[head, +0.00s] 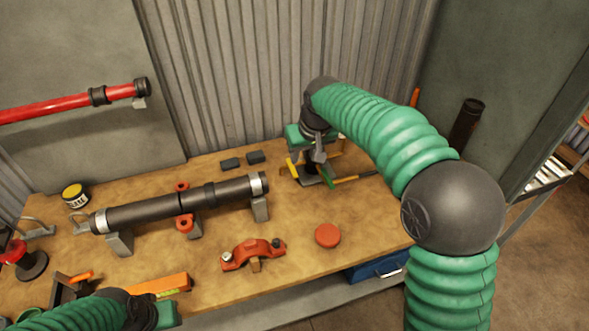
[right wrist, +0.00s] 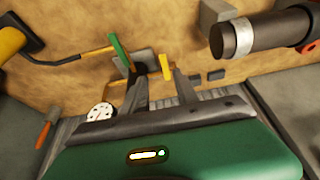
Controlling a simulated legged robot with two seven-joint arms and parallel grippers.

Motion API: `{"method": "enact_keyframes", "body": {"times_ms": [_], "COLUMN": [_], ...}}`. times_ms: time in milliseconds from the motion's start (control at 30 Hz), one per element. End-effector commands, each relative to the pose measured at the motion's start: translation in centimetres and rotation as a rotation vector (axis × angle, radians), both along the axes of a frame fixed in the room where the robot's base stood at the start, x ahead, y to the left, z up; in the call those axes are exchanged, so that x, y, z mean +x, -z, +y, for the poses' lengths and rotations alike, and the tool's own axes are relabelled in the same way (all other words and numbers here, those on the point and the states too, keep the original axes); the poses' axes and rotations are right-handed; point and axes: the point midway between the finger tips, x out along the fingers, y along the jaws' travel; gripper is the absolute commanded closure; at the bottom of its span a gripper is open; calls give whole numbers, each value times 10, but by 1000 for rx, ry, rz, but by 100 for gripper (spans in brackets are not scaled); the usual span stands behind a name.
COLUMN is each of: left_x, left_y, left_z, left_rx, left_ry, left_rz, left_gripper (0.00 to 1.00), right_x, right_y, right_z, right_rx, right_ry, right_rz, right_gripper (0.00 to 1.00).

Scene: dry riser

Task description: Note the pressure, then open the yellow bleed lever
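The yellow bleed lever (right wrist: 165,68) shows as a short yellow bar in the right wrist view, between the fingertip ends of my right gripper (right wrist: 160,85). The fingers stand apart, and I cannot tell whether either touches it. A yellow piece also shows beside this gripper (head: 314,165) in the head view (head: 292,168). A green handle (right wrist: 119,50) stands left of the fingers. A round white gauge (right wrist: 101,115) is partly covered by my gripper, and its reading is too small to make out. My left gripper (head: 165,314) is low at the left, its fingers unclear.
A dark pipe (head: 145,211) on stands lies along the bench (head: 205,265). An orange clamp (head: 251,253), a red disc (head: 327,235) and two dark blocks (head: 243,160) lie nearby. A corrugated wall (head: 235,65) closes the back. A yellow-lidded tin (head: 75,195) stands left.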

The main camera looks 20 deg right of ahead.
Motion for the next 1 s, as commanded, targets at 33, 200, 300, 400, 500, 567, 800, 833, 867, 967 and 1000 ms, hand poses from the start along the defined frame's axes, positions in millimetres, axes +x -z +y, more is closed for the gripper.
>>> {"method": "enact_keyframes", "body": {"times_ms": [33, 200, 300, 400, 500, 567, 800, 833, 867, 967, 1000], "left_x": [0, 0, 0, 0, 0, 0, 0, 0, 0, 0, 0], "left_y": [1, 2, 2, 2, 2, 2, 2, 2, 2, 2, 2], "left_z": [0, 0, 0, 0, 0, 0, 0, 0, 0, 0, 0], "left_rx": [0, 0, 0, 0, 0, 0, 0, 0, 0, 0, 0], "left_ry": [0, 0, 0, -1, -1, -1, 0, 0, 0, 0, 0], "left_rz": [0, 0, 0, 0, 0, 0, 0, 0, 0, 0, 0], "left_gripper": [64, 64, 64, 64, 64, 64, 64, 64, 64, 64, 64], "right_x": [5, 21, 28, 35, 38, 39, 39, 39, 39, 39, 39], "right_y": [15, 54, 73, 86, 94, 96, 95, 95, 95, 95, 95], "right_z": [3, 6, 6, 4, 4, 4, 4, 4, 4, 5, 5], "right_rx": [0, -2, -2, -1, -1, -1, -1, -1, -1, -1, -1], "right_ry": [-3, -4, -4, -4, -3, -3, -3, -3, -3, -3, -3], "right_rz": [5, 1, 0, -2, -2, -3, -3, -3, -3, -3, -3], "right_gripper": [64, 64, 64, 64, 64, 64, 68, 72, 75, 88, 94]}}
